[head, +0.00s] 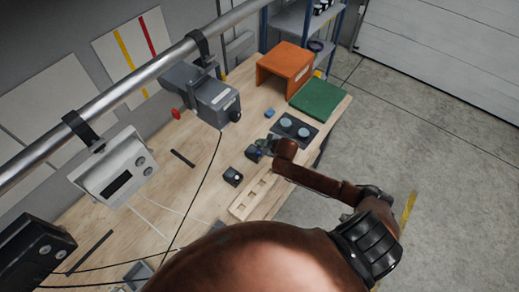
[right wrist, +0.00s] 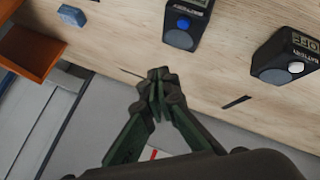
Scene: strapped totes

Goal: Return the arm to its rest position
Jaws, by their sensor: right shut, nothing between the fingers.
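My right arm (head: 322,183) is reddish brown and reaches over the front part of the wooden table (head: 205,147). Its gripper (head: 258,147) has dark green fingers. In the right wrist view the fingertips (right wrist: 158,82) meet, with nothing between them. A dark battery with a blue button (right wrist: 186,22) lies on the table beyond the fingers, apart from them. In the head view the gripper partly hides that area. A second battery with a white button (right wrist: 286,55) lies to its right; it also shows in the head view (head: 233,177). My left gripper is not in view.
A pale wooden rack with slots (head: 254,195) lies below the arm. A dark plate with two round pads (head: 293,131), a blue block (head: 270,113), a green mat (head: 318,99) and an orange stand (head: 285,68) are farther back. A rail with hung devices (head: 207,96) crosses the left.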

